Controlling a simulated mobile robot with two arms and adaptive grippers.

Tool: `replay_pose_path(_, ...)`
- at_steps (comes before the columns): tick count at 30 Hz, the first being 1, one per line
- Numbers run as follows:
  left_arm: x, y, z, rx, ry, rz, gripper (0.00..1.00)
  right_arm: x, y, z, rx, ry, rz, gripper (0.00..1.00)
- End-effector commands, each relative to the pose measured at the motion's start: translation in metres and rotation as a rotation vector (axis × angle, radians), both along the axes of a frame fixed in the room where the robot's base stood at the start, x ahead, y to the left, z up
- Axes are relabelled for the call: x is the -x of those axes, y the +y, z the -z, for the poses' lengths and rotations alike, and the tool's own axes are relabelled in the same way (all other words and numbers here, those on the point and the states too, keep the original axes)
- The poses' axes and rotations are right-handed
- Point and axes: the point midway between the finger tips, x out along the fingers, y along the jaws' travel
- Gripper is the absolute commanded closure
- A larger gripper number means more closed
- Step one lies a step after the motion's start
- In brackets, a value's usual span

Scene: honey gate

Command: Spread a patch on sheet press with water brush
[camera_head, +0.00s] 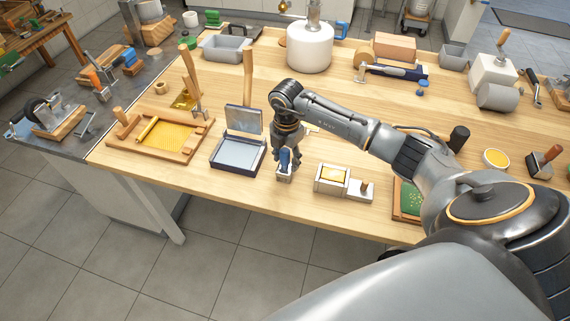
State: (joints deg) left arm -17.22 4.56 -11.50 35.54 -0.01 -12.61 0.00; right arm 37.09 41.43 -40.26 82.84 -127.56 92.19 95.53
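The sheet press (238,156) is a dark blue shallow box with a pale flat bed. Its lid (243,119) stands raised at the back, with a wooden handle upright behind it. What looks like the water brush (285,160) has a blue handle and stands upright in or on a small grey-white base, just right of the press. My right gripper (288,148) points down directly over the blue handle, with its fingers at the handle's upper part. Whether the fingers are closed on it is too small to tell. My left gripper is out of view.
A wooden frame with a yellow sheet (172,137) lies left of the press. A small pale box with a yellow block (333,179) stands right of the brush. A white pot (310,48) stands behind. The table's front edge runs close below the press.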

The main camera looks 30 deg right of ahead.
Motion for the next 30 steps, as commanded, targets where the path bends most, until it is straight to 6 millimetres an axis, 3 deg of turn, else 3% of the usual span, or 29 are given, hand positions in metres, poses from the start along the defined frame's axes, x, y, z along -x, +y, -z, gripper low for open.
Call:
replay_pose_path(1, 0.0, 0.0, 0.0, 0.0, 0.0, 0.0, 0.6, 0.0, 0.0, 0.0, 0.0, 0.0, 0.0, 0.68)
replay_pose_path(6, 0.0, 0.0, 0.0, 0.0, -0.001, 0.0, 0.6, 0.0, 0.0, 0.0, 0.0, 0.0, 0.0, 1.0)
replay_pose_path(14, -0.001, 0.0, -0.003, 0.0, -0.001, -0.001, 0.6, 0.0, 0.0, -0.004, 0.0, 0.0, 0.0, 1.0)
replay_pose_path(30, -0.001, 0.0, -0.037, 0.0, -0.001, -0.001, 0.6, 0.0, 0.0, -0.047, 0.0, -0.001, -0.001, 1.0)
